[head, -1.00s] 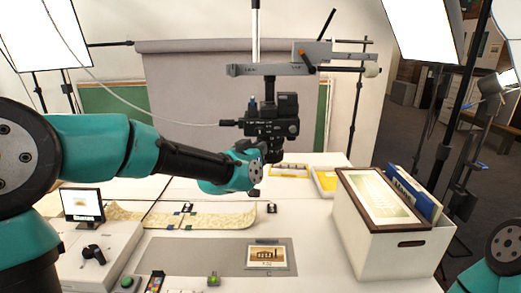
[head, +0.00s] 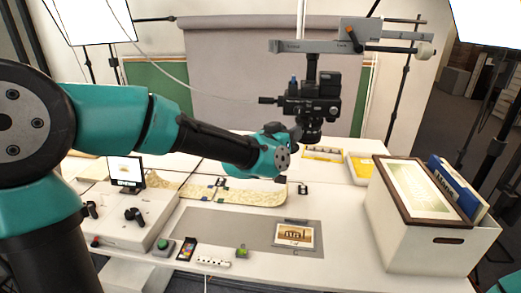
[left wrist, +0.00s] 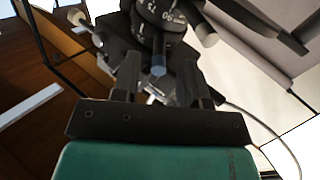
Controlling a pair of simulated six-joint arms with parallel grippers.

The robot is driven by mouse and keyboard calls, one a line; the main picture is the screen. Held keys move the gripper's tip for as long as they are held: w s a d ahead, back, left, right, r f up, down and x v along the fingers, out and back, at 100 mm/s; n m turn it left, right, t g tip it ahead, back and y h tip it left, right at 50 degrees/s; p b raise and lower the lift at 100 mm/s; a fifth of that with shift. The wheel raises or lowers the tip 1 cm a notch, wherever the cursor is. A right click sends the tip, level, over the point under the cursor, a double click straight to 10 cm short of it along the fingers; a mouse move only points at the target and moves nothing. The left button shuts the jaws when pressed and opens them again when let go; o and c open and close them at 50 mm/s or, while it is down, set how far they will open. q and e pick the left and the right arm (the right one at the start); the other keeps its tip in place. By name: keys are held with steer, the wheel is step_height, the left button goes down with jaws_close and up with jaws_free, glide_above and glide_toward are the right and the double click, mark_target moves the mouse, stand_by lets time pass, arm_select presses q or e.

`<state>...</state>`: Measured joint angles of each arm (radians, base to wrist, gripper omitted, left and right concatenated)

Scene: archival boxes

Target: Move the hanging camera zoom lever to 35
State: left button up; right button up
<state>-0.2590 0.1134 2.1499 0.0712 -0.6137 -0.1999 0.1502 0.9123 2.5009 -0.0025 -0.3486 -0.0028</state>
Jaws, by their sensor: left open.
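The hanging camera (head: 318,98) is black and hangs lens-down from a grey overhead arm in the head view. My left gripper (head: 292,133) is close beside its lens (head: 308,131), with the fingers mostly hidden by my wrist. In the left wrist view the lens ring (left wrist: 165,16) carries white numbers, but I cannot read the setting. A short rod with a blue-grey end (left wrist: 158,62), likely the zoom lever, points between the open fingers of my left gripper (left wrist: 158,80). I cannot tell whether a finger touches it. My right gripper is out of view.
A white box (head: 415,235) with a framed picture stands at the right. A grey mat (head: 240,228) with a small picture card (head: 293,236) lies below the camera. A cable hangs left of the camera.

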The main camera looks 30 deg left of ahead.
arm_select(q)
steer(key=v, duration=1.3)
steer(key=shift+s, duration=0.15)
steer(key=shift+a, duration=0.1)
steer(key=w+d+f+g, duration=0.15)
steer(key=f+g, duration=0.25)
steer(key=f, duration=1.2)
steer(key=w+f+g, duration=0.2)
steer(key=f+g, duration=0.3)
steer(key=f, duration=1)
steer(key=s+f+g, duration=0.2)
steer(key=s+f, duration=0.3)
steer(key=f, duration=0.3)
steer(key=s+d+f+n+g, duration=0.1)
steer(key=s+f+g, duration=0.2)
steer(key=s+f, duration=0.2)
steer(key=s+f+n+g, duration=0.1)
steer(key=s+f, duration=0.4)
steer(key=f, duration=0.7)
steer(key=shift+d+g, duration=0.2)
steer(key=shift+g, duration=0.7)
